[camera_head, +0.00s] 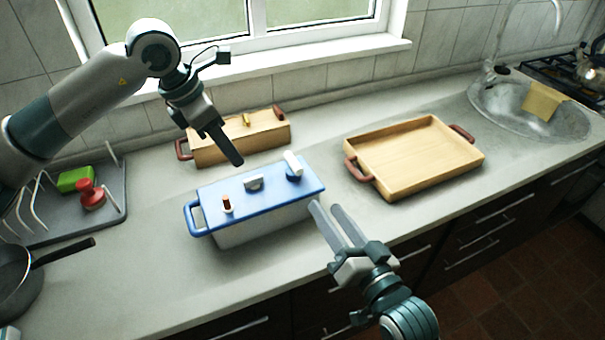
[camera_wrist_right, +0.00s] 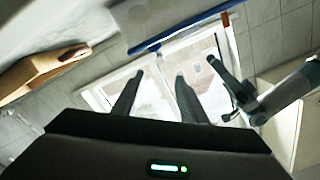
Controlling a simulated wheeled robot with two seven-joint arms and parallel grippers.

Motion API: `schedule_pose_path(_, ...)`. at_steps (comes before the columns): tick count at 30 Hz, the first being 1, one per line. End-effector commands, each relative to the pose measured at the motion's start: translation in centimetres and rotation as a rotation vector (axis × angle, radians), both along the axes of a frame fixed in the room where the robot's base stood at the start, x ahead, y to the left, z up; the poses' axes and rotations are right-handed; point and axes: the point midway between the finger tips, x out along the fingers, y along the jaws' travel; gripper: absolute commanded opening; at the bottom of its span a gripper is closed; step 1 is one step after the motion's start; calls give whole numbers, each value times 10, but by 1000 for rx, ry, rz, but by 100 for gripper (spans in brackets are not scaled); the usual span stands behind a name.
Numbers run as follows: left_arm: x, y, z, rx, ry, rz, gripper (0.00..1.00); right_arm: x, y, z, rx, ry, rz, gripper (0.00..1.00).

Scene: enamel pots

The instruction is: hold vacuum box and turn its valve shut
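The vacuum box (camera_head: 262,228) is a pale box with a blue lid (camera_head: 235,200), standing on the worktop. On its lid are a white lever-like knob (camera_head: 293,163) at the right, a grey knob (camera_head: 253,183) in the middle and a small red-brown pin (camera_head: 227,204) at the left. A blue handle (camera_head: 194,219) shows at its left end. My left gripper (camera_head: 236,160) hangs above the back of the lid, pointing down; its fingers overlap, so its opening is unclear. My right gripper (camera_head: 323,204) is open and empty, fingertips near the box's right front corner. Contact there is unclear.
A wooden box (camera_head: 240,145) stands behind the vacuum box. A wooden tray (camera_head: 410,160) with red handles lies to the right. A drying rack (camera_head: 115,205) and a pan (camera_head: 20,285) are at the left. Bare worktop lies in front of the vacuum box.

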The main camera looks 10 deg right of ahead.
Motion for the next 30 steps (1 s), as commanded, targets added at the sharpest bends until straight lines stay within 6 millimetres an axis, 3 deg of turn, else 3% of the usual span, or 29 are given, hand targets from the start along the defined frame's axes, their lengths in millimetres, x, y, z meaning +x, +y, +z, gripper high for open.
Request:
schedule_pose_path(21, 0, 0, 0, 0, 0, 0, 31, 110, 39, 1, 0, -1, 0, 39)
schedule_pose_path(30, 0, 0, 0, 0, 0, 0, 31, 132, 47, 0, 0, 0, 0, 39)
